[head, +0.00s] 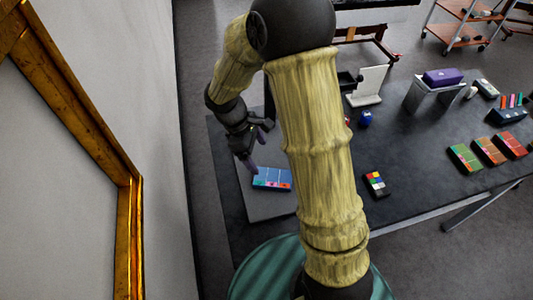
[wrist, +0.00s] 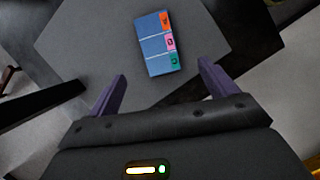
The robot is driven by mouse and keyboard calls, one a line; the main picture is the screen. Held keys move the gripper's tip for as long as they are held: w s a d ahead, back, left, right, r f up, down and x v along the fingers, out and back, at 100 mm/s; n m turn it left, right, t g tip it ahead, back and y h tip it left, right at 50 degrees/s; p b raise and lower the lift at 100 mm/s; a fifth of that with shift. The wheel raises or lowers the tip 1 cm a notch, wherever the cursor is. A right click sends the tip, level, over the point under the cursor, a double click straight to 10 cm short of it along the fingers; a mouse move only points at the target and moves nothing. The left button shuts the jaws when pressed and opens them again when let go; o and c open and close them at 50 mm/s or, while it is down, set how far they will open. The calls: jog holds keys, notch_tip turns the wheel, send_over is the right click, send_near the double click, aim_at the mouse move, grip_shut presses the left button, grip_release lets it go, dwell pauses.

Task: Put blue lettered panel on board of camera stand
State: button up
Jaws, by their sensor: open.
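The blue lettered panel (head: 272,178), with orange, pink and teal lettered squares along one edge, lies flat on a grey board (head: 262,208). The panel (wrist: 155,50) also shows in the wrist view, inside the outline of the board (wrist: 75,45). A dark post behind my arm appears to belong to the camera stand, but most of it is hidden.
The dark table (head: 420,160) holds a colour checker card (head: 376,184), a blue object (head: 366,118), a white stand (head: 370,85), a purple box (head: 443,77) on a metal riser and other lettered panels (head: 489,151). A gilt frame (head: 125,190) hangs on the left wall.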

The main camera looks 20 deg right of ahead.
jog(key=s+d+r+m+t+y, duration=0.3)
jog(key=s+r+m, duration=0.3)
jog(key=s+m, duration=0.3)
jog(key=d+m+t, duration=0.1)
jog(key=m, duration=0.2)
jog(key=shift+s+d+m+y, duration=0.2)
jog(key=shift+d+m+y, duration=0.1)
jog(key=shift+m+y, duration=0.1)
